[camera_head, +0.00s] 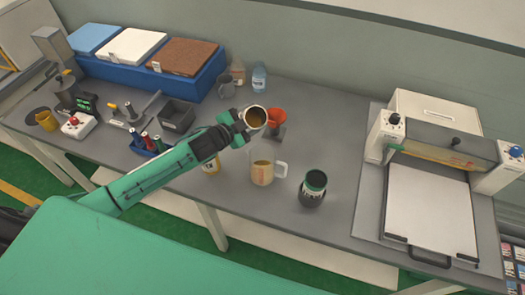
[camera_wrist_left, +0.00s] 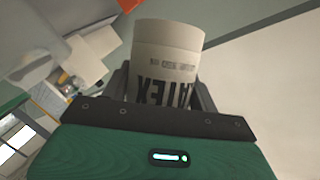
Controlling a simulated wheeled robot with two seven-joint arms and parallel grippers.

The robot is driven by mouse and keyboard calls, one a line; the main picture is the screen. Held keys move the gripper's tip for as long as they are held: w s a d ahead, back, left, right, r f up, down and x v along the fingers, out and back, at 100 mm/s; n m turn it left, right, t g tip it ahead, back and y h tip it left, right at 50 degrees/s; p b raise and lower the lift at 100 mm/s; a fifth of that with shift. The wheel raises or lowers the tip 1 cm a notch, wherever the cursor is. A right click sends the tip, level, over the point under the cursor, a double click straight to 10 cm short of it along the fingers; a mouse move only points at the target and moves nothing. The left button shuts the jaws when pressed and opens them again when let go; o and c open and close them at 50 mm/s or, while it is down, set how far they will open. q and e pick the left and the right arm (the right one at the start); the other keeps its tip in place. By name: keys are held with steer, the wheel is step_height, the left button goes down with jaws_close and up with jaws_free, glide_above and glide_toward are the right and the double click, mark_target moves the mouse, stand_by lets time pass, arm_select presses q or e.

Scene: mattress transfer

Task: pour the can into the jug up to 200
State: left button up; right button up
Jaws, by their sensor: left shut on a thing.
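My left gripper (camera_head: 243,123) is shut on a pale can (camera_head: 256,117), held in the air above the table. No stream shows between can and jug. My right gripper is not in view.
A flat press-like machine (camera_head: 430,210) fills the right side. Boxes, tools and a blue tray (camera_head: 205,83) stand at the back left.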

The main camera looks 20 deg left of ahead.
mark_target(241, 113)
arm_select(q)
steer(key=shift+w+a+r+n+g+p, duration=0.2)
steer(key=shift+r+n+g+p, duration=0.35)
steer(key=shift+p, duration=1.15)
steer(key=shift+w+a+f+n+g+p, duration=0.3)
steer(key=shift+f+n+p, duration=0.2)
steer(key=shift+n+p, duration=0.2)
steer(key=shift+w+a+f+n+p, duration=0.15)
steer(key=shift+w+f+n+p, duration=0.2)
steer(key=shift+f+n, duration=0.1)
steer(key=shift+w+a+r+n+g+h+p, duration=0.4)
steer(key=shift+n+g+p, duration=0.4)
steer(key=shift+p, duration=0.2)
steer(key=shift+f, duration=0.25)
steer(key=shift+w+a+f+n+g, duration=0.1)
steer(key=shift+w+f+n+g, duration=0.15)
steer(key=shift+n, duration=0.25)
steer(key=shift+h, duration=0.3)
steer(key=shift+r+p, duration=0.5)
steer(key=shift+r, duration=1.9)
